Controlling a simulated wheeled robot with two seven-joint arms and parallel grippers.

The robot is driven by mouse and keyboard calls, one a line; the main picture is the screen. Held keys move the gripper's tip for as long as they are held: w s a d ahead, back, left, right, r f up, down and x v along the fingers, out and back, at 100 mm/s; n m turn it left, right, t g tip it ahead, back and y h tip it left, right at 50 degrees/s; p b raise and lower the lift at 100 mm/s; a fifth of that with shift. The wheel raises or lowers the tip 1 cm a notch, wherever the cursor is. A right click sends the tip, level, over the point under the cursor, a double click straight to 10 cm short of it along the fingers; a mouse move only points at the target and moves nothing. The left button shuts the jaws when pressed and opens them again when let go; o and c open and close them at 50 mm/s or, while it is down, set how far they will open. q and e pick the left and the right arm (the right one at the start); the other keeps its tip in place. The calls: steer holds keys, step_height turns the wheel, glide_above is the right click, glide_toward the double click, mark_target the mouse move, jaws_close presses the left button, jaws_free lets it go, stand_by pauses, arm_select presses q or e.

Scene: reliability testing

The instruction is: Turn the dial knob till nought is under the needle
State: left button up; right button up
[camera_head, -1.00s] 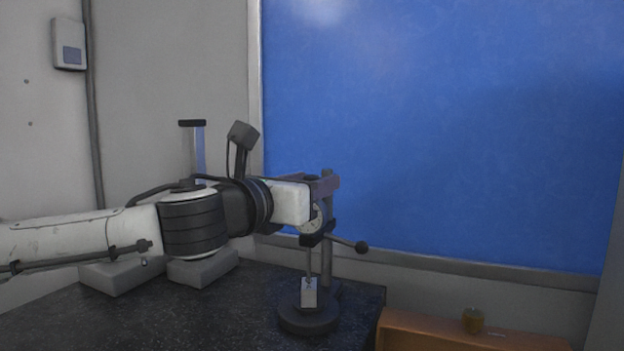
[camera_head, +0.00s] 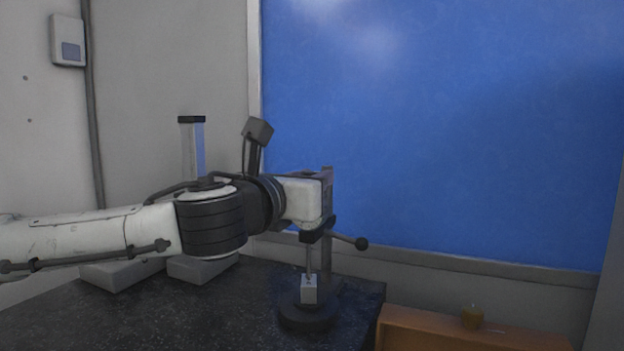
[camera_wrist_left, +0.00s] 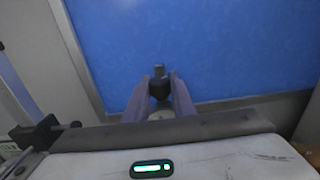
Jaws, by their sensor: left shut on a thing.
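The dial stand has a round dark base (camera_head: 308,317), an upright column (camera_head: 326,258) and a side lever ending in a black ball (camera_head: 361,244). My left gripper (camera_head: 326,188) is at the top of the stand, and its body hides most of the dial in the head view. In the left wrist view, the two purple-grey fingers of my left gripper (camera_wrist_left: 160,92) are shut on the dark knob (camera_wrist_left: 160,88). A sliver of the pale dial face (camera_wrist_left: 161,115) shows below the knob. The needle and the figures cannot be read. My right gripper is out of view.
A small pale block (camera_head: 309,290) stands on the base under the stem. Grey blocks (camera_head: 203,268) lie behind my left arm on the dark speckled table (camera_head: 235,315).

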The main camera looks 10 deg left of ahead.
arm_select(q)
steer(key=n+y, duration=0.3)
steer(key=y, duration=0.2)
steer(key=shift+d, duration=0.15)
steer(key=n+g+y, duration=0.1)
steer(key=n+y, duration=0.1)
steer(key=y, duration=0.1)
steer(key=n+y, duration=0.3)
steer(key=y, duration=0.1)
steer(key=shift+g, duration=0.4)
steer(key=n+g+y, duration=0.5)
steer(key=y, duration=0.1)
steer(key=shift+r, duration=0.1)
steer(key=shift+n+g+y, duration=0.5)
steer(key=shift+g, duration=0.1)
steer(key=shift+a+n+g+y, duration=0.2)
steer(key=shift+n+g+y, duration=0.1)
steer(key=shift+g, duration=0.1)
steer(key=o, duration=1.1)
steer(key=shift+c, duration=0.2)
